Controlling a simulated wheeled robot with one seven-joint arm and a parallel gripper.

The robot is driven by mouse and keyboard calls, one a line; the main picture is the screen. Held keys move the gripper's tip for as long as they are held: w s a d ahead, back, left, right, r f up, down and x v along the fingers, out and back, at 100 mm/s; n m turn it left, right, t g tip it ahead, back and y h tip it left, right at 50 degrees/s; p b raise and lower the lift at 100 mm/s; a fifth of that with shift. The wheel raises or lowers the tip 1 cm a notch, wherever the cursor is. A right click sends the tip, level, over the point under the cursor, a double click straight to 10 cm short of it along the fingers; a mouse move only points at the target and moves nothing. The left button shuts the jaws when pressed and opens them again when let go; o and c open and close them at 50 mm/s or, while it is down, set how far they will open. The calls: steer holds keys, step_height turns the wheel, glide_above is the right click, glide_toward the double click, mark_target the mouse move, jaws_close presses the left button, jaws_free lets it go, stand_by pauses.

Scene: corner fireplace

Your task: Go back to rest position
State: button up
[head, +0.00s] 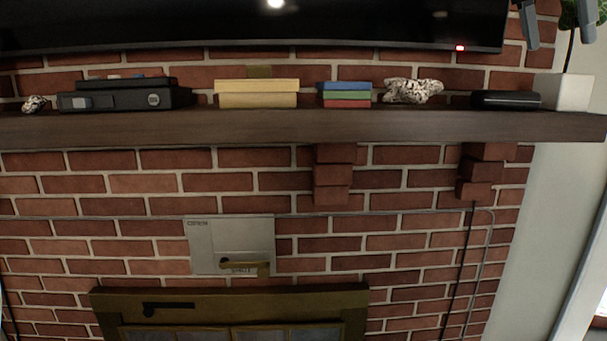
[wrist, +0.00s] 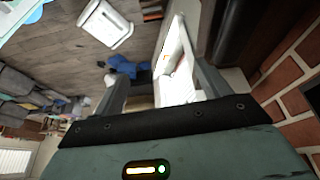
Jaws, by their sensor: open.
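My gripper (head: 557,22) shows at the top right corner of the head view, above the right end of the mantel. Its two grey fingers are apart. In the wrist view my gripper (wrist: 161,84) is open, and I see nothing held between its fingers. A white object and the floor show beyond the fingers there.
A dark wooden mantel (head: 300,128) carries a black device (head: 125,98), yellow boxes (head: 256,94), stacked books (head: 345,95), a speckled rock (head: 412,91), a black cylinder (head: 506,100) and a white pot (head: 564,92). A television (head: 250,25) hangs above. Brick wall and fireplace lie below.

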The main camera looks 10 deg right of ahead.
steer(key=w+a+f+n+t+y+b, duration=0.1)
steer(key=w+a+f+n+b, duration=0.1)
steer(key=a+f+n, duration=0.35)
steer(key=w+a+f+n+y+b, duration=0.1)
steer(key=w+a+f+n+b, duration=0.15)
steer(key=a+f, duration=0.65)
steer(key=s+a+f+n+y+b, duration=0.1)
steer(key=s+a+f+n+b, duration=0.2)
steer(key=f, duration=0.5)
steer(key=s+a+f+n, duration=0.1)
steer(key=a+f+n, duration=0.3)
steer(key=a+f, duration=0.3)
steer(key=s+a+f+n+y+b, duration=0.1)
steer(key=s+a+f+n+b, duration=0.15)
steer(key=s+f, duration=0.35)
steer(key=s+a+f+n+y+b, duration=0.1)
steer(key=s+a+f+n, duration=0.25)
steer(key=f, duration=0.45)
steer(key=s+a+f+n+g+b, duration=0.1)
steer(key=s+f+n+b, duration=0.2)
steer(key=s+f, duration=1)
steer(key=shift+s+f+n, duration=0.35)
steer(key=shift+s+n, duration=0.35)
steer(key=shift+n, duration=0.1)
steer(key=shift+a, duration=0.1)
